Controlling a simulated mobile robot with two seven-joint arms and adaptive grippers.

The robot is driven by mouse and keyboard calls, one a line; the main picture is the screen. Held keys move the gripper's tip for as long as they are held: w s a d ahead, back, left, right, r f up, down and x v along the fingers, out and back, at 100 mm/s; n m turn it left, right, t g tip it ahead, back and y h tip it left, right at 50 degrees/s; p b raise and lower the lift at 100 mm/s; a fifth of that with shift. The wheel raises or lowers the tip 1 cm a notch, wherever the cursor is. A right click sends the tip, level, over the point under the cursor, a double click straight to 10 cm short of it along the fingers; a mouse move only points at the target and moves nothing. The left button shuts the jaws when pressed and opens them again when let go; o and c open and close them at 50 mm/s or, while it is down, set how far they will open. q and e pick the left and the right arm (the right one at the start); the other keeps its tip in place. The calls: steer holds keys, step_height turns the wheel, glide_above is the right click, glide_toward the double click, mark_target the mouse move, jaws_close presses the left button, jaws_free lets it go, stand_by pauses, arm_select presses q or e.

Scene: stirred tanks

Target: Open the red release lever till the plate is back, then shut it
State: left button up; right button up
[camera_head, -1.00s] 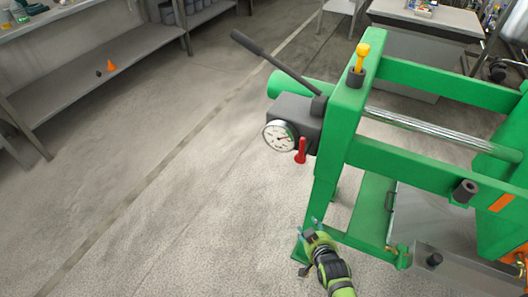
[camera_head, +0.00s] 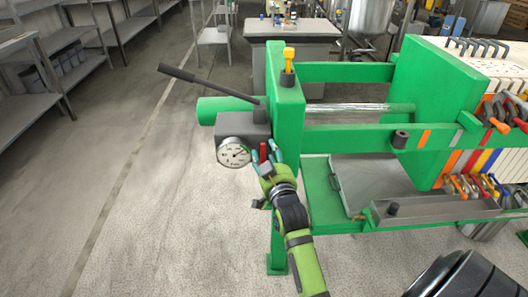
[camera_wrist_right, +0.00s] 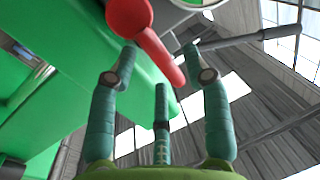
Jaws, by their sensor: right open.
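The red release lever (camera_head: 263,152) hangs from the dark pump block (camera_head: 243,124) beside the round gauge (camera_head: 233,153), partly covered by my right gripper. My right gripper (camera_head: 264,162) is just below it, its fingers open and pointing up. In the right wrist view the lever (camera_wrist_right: 150,38) has a round red head and a handle slanting down between the open fingertips (camera_wrist_right: 160,50); I cannot tell whether they touch it. The big green plate (camera_head: 435,105) stands at the end of the shiny rod (camera_head: 345,113), apart from the green end frame (camera_head: 288,125). My left gripper is not in view.
A long dark pump handle (camera_head: 210,83) sticks out up and left from the block. White filter plates (camera_head: 490,62) with coloured handles stand at the right. A black round object (camera_head: 470,280) is at the bottom right. The floor at left is clear.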

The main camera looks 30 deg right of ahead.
steer(key=shift+x, duration=0.75)
steer(key=shift+w, duration=0.15)
jaws_close()
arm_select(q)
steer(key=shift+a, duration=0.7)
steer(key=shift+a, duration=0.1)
